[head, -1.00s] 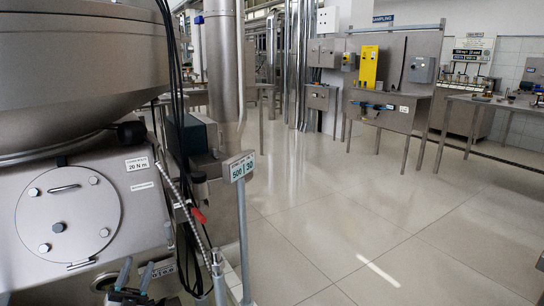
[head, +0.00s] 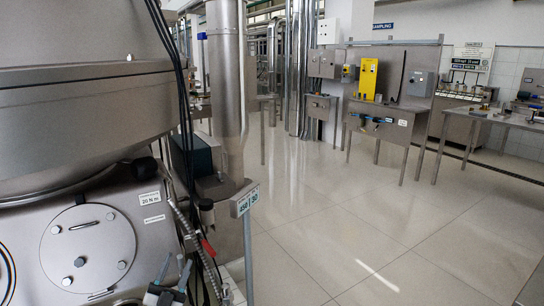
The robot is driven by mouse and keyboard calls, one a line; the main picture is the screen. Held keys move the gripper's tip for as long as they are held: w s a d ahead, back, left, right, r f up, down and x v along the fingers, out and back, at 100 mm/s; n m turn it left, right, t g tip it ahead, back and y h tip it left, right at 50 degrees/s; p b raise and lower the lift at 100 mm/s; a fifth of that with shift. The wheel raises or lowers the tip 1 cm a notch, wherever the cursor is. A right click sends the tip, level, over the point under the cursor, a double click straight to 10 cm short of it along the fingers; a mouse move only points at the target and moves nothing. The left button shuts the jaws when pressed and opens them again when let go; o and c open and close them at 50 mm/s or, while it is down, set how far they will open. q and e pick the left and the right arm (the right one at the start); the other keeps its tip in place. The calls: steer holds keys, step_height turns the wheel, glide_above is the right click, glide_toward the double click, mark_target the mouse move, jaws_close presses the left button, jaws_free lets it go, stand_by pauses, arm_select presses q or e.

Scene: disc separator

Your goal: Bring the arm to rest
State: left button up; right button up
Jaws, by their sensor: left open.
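My left gripper (head: 174,273) shows at the bottom of the head view, left of centre. Its two fingers point up and stand apart, with nothing seen between them. It appears in front of the lower part of the steel separator (head: 75,125), right of the round bolted cover (head: 88,250). I cannot tell how far it is from the machine. Most of my left arm is out of the frame. My right gripper is not in view.
A yellow box (head: 368,78) is on a far steel bench (head: 385,112). The tiled floor (head: 340,215) at centre and right is clear.

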arm_select(q)
steer(key=s+d+f+n+g+y+p, duration=0.5)
steer(key=s+d+f+n+g+p, duration=0.25)
steer(key=d+g, duration=0.2)
steer(key=s+d+f+n+g, duration=0.1)
steer(key=s+f+n+g, duration=0.1)
steer(key=s, duration=0.8)
steer(key=s+d+f+n+g, duration=0.1)
steer(key=s+f+g, duration=0.4)
steer(key=s, duration=0.6)
steer(key=s+d+f+n+g+p, duration=0.1)
steer(key=s+f+n+g, duration=0.2)
steer(key=s+g, duration=0.4)
steer(key=s+f, duration=0.1)
steer(key=s, duration=0.2)
steer(key=shift+s+d+f, duration=0.25)
steer(key=shift+s, duration=0.15)
steer(key=shift+g, duration=0.25)
steer(key=shift+c, duration=0.5)
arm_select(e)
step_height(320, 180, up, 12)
arm_select(q)
steer(key=shift+s, duration=0.1)
